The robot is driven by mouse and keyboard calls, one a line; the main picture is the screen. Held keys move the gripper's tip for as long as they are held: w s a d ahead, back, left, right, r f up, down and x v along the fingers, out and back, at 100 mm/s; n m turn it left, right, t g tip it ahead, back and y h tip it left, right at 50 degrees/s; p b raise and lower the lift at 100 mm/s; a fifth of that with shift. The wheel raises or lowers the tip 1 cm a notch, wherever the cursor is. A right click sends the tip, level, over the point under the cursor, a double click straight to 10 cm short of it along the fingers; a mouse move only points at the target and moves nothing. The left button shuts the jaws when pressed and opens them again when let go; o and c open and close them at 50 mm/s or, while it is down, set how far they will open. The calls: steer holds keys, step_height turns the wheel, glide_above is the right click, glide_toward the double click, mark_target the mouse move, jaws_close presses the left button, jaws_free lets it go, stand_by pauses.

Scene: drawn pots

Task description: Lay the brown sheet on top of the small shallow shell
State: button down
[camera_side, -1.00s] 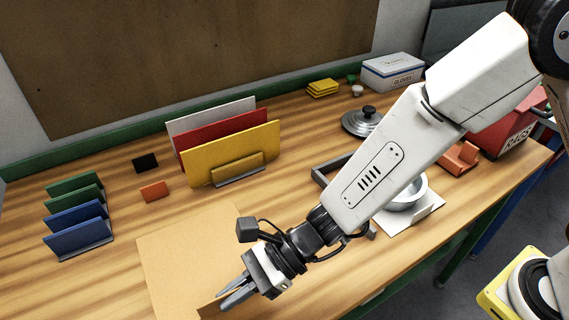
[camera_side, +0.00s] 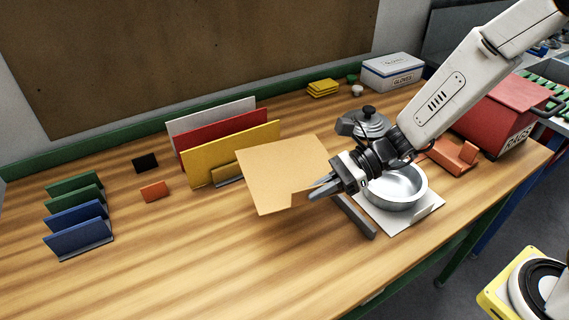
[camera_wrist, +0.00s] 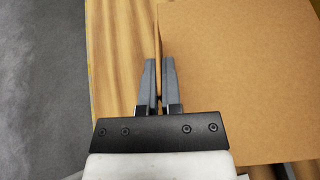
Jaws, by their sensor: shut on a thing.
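The brown sheet (camera_side: 280,172) is in my gripper (camera_side: 322,188), held by its near right edge in the side view. It looks raised off the table, roughly flat, and covers part of the yellow panel. In the wrist view the sheet (camera_wrist: 240,80) stretches right from the fingers of my gripper (camera_wrist: 160,68), which are shut on its edge. The shallow round metal pan (camera_side: 412,190), which seems to be the shell, sits on a pale square plate (camera_side: 425,213), right of my gripper. My wrist hides part of its left rim. The sheet is apart from it, to its left.
A grey bar (camera_side: 357,218) lies left of the pan. A knobbed metal lid (camera_side: 370,124) is behind my wrist. Upright white, red and yellow (camera_side: 200,168) panels stand behind the sheet. An orange holder (camera_side: 455,157) and red box (camera_side: 500,115) are right.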

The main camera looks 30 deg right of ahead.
steer(key=s+d+r+m+t, duration=0.1)
steer(key=s+d, duration=0.3)
steer(key=d, duration=0.7)
steer(key=s+d+r+m+t, duration=0.1)
steer(key=s+d, duration=0.3)
steer(key=d, duration=0.7)
steer(key=shift+d+t+h, duration=0.15)
steer(key=shift+t+h, duration=0.15)
steer(key=shift+h, duration=0.1)
steer(key=shift+f, duration=2.15)
steer(key=shift+f, duration=1.8)
steer(key=shift+f, duration=0.55)
